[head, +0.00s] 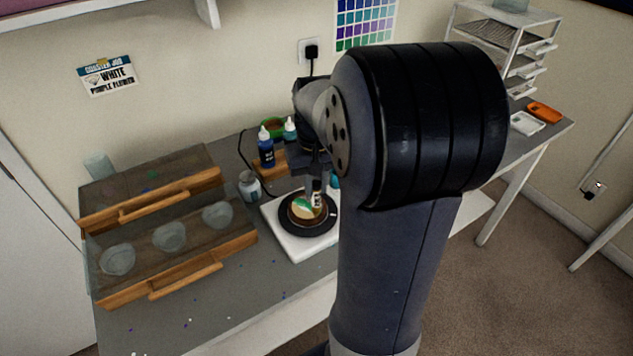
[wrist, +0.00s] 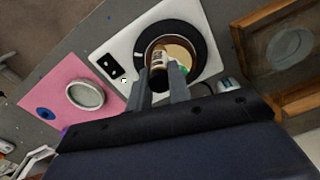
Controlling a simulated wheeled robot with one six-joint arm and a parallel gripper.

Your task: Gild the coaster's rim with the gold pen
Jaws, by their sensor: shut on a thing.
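The coaster (head: 301,209) lies on a round black turntable (head: 327,222); its top shows tan, white and green. The coaster also shows in the wrist view (wrist: 182,54), partly hidden. My gripper (wrist: 160,88) is shut on a short dark cylinder with a pale label, which I take for the gold pen (wrist: 157,60). In the head view the pen (head: 317,190) is over the coaster's right part. I cannot tell whether its tip touches the rim. My arm hides part of the bench to the right.
The turntable sits on a white slab (head: 295,248). A pink mat (wrist: 58,84) bears a round grey mould (wrist: 85,95). The front-left bench is mostly clear.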

